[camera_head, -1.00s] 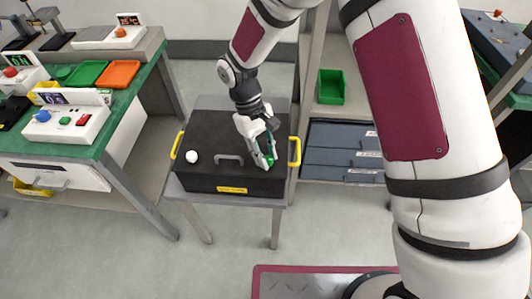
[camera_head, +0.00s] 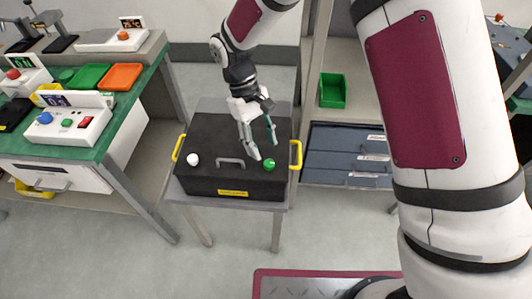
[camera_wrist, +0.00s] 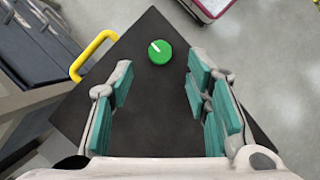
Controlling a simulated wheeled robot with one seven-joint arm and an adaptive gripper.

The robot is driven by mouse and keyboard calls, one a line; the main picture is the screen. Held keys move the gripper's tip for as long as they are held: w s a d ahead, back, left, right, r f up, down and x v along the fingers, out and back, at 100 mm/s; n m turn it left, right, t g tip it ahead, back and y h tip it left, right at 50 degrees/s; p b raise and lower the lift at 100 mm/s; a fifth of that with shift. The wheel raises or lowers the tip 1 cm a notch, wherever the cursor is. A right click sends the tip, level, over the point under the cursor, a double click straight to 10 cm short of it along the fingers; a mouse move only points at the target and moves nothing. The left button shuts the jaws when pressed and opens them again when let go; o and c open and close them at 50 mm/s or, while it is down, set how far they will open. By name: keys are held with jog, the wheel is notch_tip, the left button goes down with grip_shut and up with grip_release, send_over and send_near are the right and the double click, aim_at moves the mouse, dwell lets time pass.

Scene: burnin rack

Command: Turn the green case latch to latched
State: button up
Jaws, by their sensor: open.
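A black case (camera_head: 215,150) stands on a small grey table. The green latch (camera_head: 269,164) is a round knob at the right of the case's front lid area. In the wrist view the green latch (camera_wrist: 160,52) shows a white line on its top, pointing toward the upper left. A white knob (camera_head: 193,160) sits at the left of the lid, with a grey handle (camera_head: 230,161) between. My gripper (camera_head: 264,150) is open and empty above the lid, close behind the green latch. In the wrist view my gripper (camera_wrist: 160,75) has its fingers on either side, short of the latch.
Yellow side handles (camera_head: 295,154) flank the case. A green-topped bench (camera_head: 105,140) with devices and trays stands at left. A shelf post (camera_head: 309,80), green bin (camera_head: 332,90) and blue-grey drawers (camera_head: 345,152) are at right.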

jog(key=v, duration=0.6)
jog(key=shift+r, duration=0.35)
jog(key=shift+w+a, duration=0.1)
jog(key=s+d+r+m+t+y+p, duration=0.15)
jog(key=s+d+r, duration=0.25)
jog(key=d+r, duration=0.45)
jog(key=s+d+r+m+t+p, duration=0.2)
jog(key=s+d+r, duration=0.25)
jog(key=r, duration=0.65)
jog(key=s+d+r+m+t+p, duration=0.2)
jog(key=s+d, duration=0.3)
jog(key=s, duration=0.4)
jog(key=s+d+r+m+t+y+p, duration=0.1)
jog(key=s+d+r+m+t+p, duration=0.1)
jog(key=s+d, duration=0.4)
notch_tip(320, 180, up, 2)
jog(key=s+m, duration=0.1)
jog(key=s, duration=0.1)
jog(key=shift+s+r, duration=0.2)
jog(key=shift+s, duration=0.15)
jog(key=shift+y, duration=0.25)
